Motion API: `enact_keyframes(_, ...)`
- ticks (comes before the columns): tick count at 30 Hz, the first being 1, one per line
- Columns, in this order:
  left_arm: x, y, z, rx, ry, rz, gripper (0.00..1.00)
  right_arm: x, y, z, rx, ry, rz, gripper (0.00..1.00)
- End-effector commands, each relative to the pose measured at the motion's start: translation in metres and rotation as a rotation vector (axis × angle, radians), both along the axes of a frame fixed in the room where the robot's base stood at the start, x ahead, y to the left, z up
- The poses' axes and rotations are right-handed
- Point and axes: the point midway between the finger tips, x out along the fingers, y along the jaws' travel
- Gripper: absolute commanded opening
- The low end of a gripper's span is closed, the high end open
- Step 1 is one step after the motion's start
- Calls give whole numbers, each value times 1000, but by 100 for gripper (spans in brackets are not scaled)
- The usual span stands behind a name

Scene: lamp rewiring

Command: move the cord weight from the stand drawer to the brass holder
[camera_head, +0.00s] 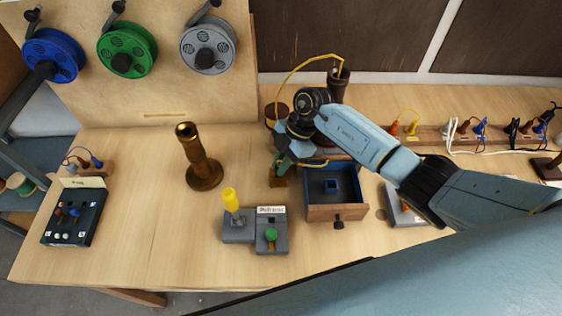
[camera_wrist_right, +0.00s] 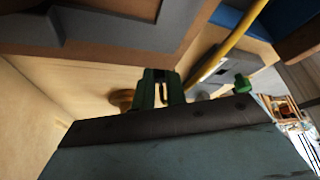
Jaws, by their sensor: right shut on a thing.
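My right gripper (camera_head: 284,158) is low over the table, just left of the open stand drawer (camera_head: 338,213). It is shut on a small brass-coloured piece (camera_head: 279,181), apparently the cord weight, mostly hidden by the jaws. In the right wrist view the green-edged fingers (camera_wrist_right: 160,90) stand close together, and what lies between them is hard to make out. The drawer has a blue lining and a small blue square frame (camera_head: 331,186) inside. The tall brass holder (camera_head: 203,170) stands upright on a round base, left of my gripper and apart from it. My left gripper is out of view.
A yellow cord (camera_head: 300,66) arches from the dark post (camera_head: 338,85) behind my gripper. A yellow-handled switch box (camera_head: 236,228) and a green-button box (camera_head: 271,236) stand in front. A black panel (camera_head: 75,216) lies far left. Table around the holder is clear.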

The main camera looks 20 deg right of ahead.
Motion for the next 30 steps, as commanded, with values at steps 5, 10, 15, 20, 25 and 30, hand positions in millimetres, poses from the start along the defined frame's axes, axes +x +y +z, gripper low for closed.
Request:
enact_keyframes(5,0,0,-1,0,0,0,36,0,0,-2,0,0,0,0)
enact_keyframes(10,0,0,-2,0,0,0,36,0,0,-3,0,0,0,17)
enact_keyframes(15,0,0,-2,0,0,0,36,0,0,-3,0,0,0,38)
enact_keyframes(20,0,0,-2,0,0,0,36,0,0,-3,0,0,0,38)
enact_keyframes(25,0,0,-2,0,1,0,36,0,0,0,-1,-2,0,38)
enact_keyframes(30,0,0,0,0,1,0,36,1,-1,25,-1,-5,1,38)
